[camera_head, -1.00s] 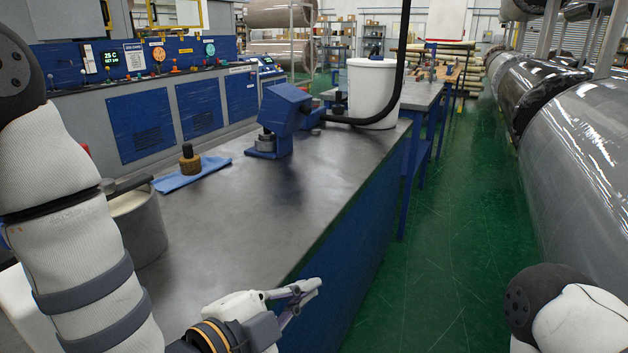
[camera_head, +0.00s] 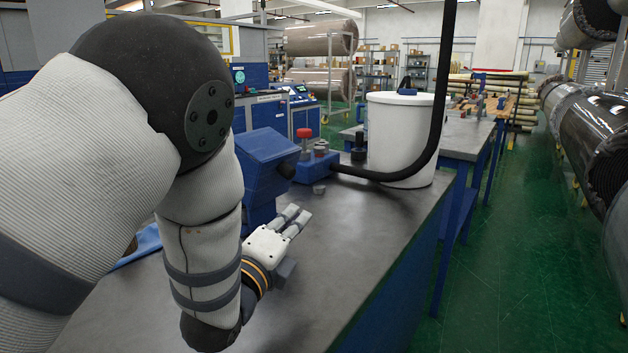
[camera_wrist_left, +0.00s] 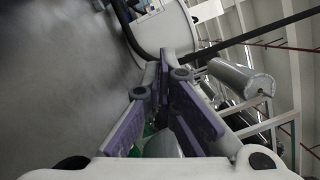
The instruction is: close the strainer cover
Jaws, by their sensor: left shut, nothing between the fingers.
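A blue tilted block (camera_head: 266,160), which seems to be the strainer's cover or body, stands on the grey bench top with its upper part leaning over. A blue base with a red knob (camera_head: 305,166) is beside it, joined to a black hose. My left gripper (camera_head: 300,219) is shut and empty, in front of and right of the blue block, pointing away toward the hose. In the left wrist view its fingers (camera_wrist_left: 166,72) meet with nothing between them. My left arm hides the block's left side and lower part. My right gripper is out of view.
A white drum (camera_head: 402,137) stands behind on the bench, and the black hose (camera_head: 443,95) rises past it. A small grey cap (camera_head: 319,189) lies near the base. The front bench top (camera_head: 340,265) is clear. Film-wrapped rolls (camera_head: 585,135) line the right side.

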